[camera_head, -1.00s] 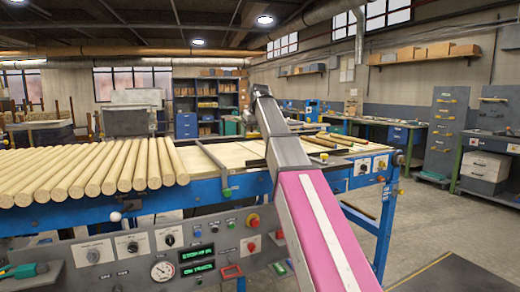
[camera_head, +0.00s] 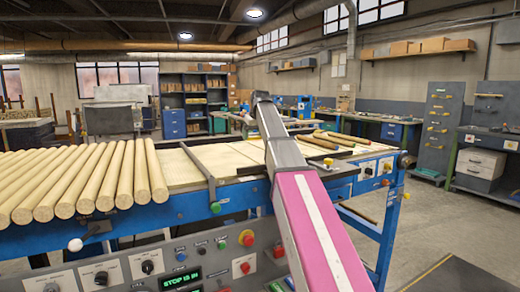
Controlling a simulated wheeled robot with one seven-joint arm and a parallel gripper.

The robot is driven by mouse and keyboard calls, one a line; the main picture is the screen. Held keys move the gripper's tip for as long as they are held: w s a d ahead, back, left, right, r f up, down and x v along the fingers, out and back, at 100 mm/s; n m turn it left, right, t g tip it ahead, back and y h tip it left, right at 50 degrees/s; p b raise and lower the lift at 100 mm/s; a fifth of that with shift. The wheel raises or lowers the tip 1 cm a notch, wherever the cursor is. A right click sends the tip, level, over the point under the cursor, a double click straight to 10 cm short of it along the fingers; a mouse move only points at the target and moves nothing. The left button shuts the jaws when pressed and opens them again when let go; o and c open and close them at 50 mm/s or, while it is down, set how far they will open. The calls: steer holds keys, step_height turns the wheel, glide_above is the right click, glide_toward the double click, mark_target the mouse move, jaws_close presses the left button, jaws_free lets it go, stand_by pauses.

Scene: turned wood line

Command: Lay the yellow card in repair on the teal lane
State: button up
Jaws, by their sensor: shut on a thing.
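I cannot make out a yellow card or a teal lane in this view. My arm, with a pink and white link, rises from the bottom right to the middle of the picture. Its far end stands over the blue-framed line table (camera_head: 226,203). My gripper does not show; the arm's own links hide that area. What it holds cannot be seen.
Several pale turned rods (camera_head: 120,180) lie side by side on the table's left. Pale boards (camera_head: 215,157) are bare in the middle; darker rods (camera_head: 330,140) lie at right. The control panel (camera_head: 150,267) fronts the table. Grey floor (camera_head: 440,225) is open at right.

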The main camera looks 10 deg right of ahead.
mark_target(259, 155)
steer(key=w+d+f, duration=0.2)
steer(key=d, duration=0.1)
steer(key=shift+w+d+f, duration=0.25)
steer(key=shift+w+f, duration=0.1)
steer(key=shift+f, duration=2)
steer(key=shift+f, duration=0.6)
steer(key=o, duration=0.9)
steer(key=shift+r, duration=0.1)
steer(key=shift+r, duration=0.3)
steer(key=v, duration=1.2)
steer(key=shift+r, duration=0.2)
